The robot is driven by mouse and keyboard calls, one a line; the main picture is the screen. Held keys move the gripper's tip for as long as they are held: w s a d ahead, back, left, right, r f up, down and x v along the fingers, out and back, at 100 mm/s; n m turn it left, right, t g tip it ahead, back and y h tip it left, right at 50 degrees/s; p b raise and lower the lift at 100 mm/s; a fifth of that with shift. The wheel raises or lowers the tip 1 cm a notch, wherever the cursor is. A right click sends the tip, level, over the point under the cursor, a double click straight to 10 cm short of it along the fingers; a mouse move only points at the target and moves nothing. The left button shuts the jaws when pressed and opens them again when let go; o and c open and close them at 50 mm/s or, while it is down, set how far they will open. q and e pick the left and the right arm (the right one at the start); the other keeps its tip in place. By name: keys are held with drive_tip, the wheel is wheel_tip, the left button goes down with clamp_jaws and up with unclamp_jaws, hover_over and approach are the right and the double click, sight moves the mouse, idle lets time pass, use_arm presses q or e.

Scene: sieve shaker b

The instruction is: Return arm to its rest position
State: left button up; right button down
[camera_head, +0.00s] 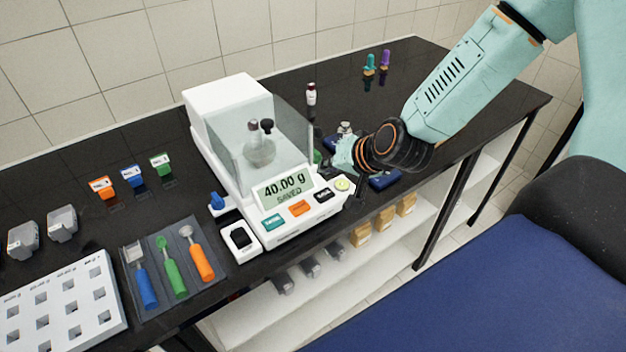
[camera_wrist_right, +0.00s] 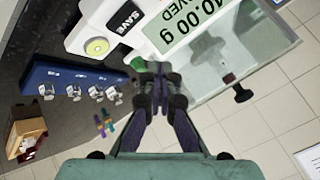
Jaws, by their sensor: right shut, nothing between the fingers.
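My right arm (camera_head: 455,80) reaches in from the upper right in the head view. Its right gripper (camera_head: 359,190) is at the right front corner of the white balance (camera_head: 222,112), close to the round yellow-green button (camera_head: 342,185). The SAVE button (camera_wrist_right: 124,18) and the yellow-green button (camera_wrist_right: 97,46) lie just beyond the fingers, to the left. My left gripper is not in view.
A glass flask (camera_head: 260,150) stands inside the balance's clear shield. A blue rack (camera_wrist_right: 70,78) with several metal-topped items lies beside the balance. Spatulas on a grey mat (camera_head: 213,272) and a white holed rack (camera_head: 105,330) are at the left. Bottles stand farther back.

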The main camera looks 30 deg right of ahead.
drive_tip(key=s+a+f+n+g+h, duration=0.1)
drive_tip(key=s+a+f+n+g, duration=0.15)
drive_tip(key=s+f, duration=0.6)
drive_tip(key=s+a+f+n+g, duration=0.2)
drive_tip(key=s+a+f+g, duration=0.15)
drive_tip(key=s, duration=0.95)
drive_tip(key=s+a+f+n+g+h, duration=0.1)
drive_tip(key=s+a+f+n+g, duration=0.3)
drive_tip(key=s, duration=0.6)
wheel_tip(320, 180, down, 20)
drive_tip(key=d+m+t+b, duration=0.1)
drive_tip(key=m+b, duration=0.1)
drive_tip(key=b, duration=1.7)
drive_tip(key=shift+w+d+f, duration=0.2)
drive_tip(key=shift+w+d, duration=0.1)
